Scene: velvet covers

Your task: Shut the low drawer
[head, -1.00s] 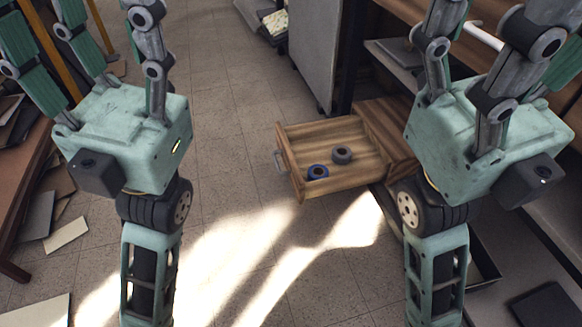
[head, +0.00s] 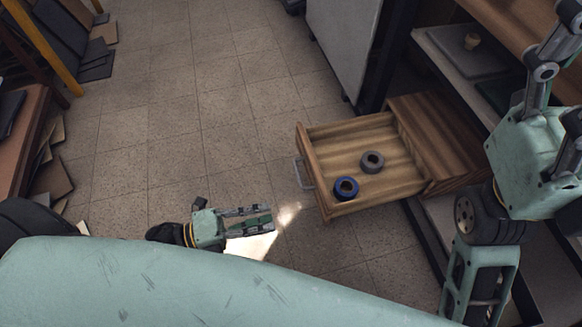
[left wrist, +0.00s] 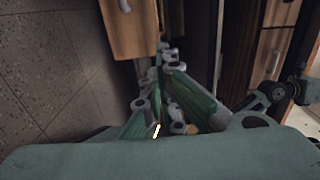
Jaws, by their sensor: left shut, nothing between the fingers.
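The low drawer (head: 318,185) is wooden and stands open in the head view, pulled out to the left from its wooden cabinet (head: 437,140). Its front bears a metal handle (head: 303,174). A blue roll (head: 346,188) and a grey roll (head: 372,162) lie inside it. My left gripper (head: 271,217) is shut and empty, low to the left of the drawer front and apart from it. In the left wrist view its fingers (left wrist: 163,55) are together near wooden panels with handles; which is the drawer front is unclear. My right gripper (head: 535,160) is at the right edge, its fingertips cut off.
A shelf (head: 445,50) with a grey board on it stands behind the cabinet. A grey panel (head: 350,45) stands beyond the drawer. A brown table (head: 20,135) and loose boards are at the left. The tiled floor (head: 190,110) between is clear.

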